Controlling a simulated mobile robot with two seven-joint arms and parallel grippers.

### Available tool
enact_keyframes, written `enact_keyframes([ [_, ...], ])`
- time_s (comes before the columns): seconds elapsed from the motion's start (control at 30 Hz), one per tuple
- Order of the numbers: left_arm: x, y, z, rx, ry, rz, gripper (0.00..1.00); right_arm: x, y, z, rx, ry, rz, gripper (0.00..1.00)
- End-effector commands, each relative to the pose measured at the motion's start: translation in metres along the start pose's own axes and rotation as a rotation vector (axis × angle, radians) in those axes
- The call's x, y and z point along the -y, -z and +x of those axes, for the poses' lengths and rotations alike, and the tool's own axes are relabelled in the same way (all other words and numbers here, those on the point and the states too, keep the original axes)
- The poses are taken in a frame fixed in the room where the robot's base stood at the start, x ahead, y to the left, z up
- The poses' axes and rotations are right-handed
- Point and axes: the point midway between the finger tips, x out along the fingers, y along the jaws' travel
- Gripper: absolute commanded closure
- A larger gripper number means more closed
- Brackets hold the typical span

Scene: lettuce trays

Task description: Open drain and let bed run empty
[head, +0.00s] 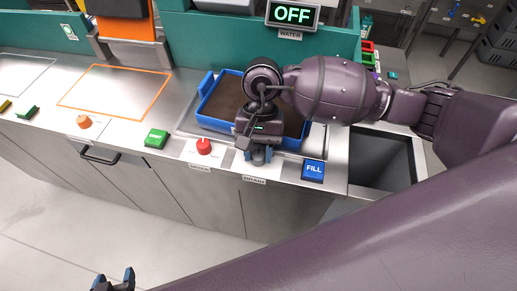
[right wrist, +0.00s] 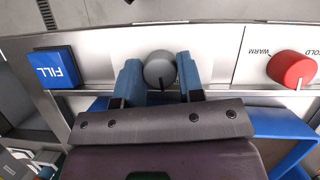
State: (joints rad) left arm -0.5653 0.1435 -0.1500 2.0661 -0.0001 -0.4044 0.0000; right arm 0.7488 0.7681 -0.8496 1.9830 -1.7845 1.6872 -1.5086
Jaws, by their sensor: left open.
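The grey drain knob (right wrist: 160,70) stands at the front edge of the counter, above the DRAIN label (head: 254,180). My right gripper (head: 259,150) points down over it. In the right wrist view the blue fingers of this gripper (right wrist: 161,78) lie on either side of the knob, very close to it; whether both touch it I cannot tell. The bed is a blue tray (head: 220,127) with brown contents, partly hidden behind my right arm. No water can be made out in it. My left gripper (head: 115,280) is open and empty, low at the bottom left.
A red knob (head: 204,146) with WARM and COLD marks is left of the drain. A blue FILL button (head: 313,170) is to its right. The WATER display (head: 293,14) reads OFF. A green block (head: 156,139) sits further left. An open bin (head: 381,158) is at right.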

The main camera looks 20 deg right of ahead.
Motion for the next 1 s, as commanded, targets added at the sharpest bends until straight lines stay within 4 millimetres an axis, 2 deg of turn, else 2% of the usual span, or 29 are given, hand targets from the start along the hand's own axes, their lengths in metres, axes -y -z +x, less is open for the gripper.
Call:
enact_keyframes([
  [0.03, 0.0002, -0.0001, 0.0, 0.0, 0.0, 0.001, 0.41, -0.0001, 0.0001, -0.0002, 0.0, 0.0, 0.0, 0.78],
  [0.1, 0.0005, -0.0003, -0.0001, 0.001, 0.0, 0.002, 0.41, -0.0001, 0.0001, -0.0002, 0.0, 0.0, 0.0, 0.88],
  [0.27, 0.0012, -0.001, -0.0001, 0.002, -0.001, 0.005, 0.41, -0.0007, 0.0002, -0.0002, -0.001, 0.008, 0.024, 0.89],
  [0.7, 0.0022, 0.0015, -0.0012, -0.002, 0.0, 0.007, 0.41, -0.0017, -0.0006, -0.001, -0.002, 0.14, 0.339, 0.89],
  [1.0, 0.002, -0.0032, -0.0022, 0.007, 0.001, 0.004, 0.41, -0.0015, -0.0004, -0.0004, 0.0, 0.153, 0.369, 0.89],
])
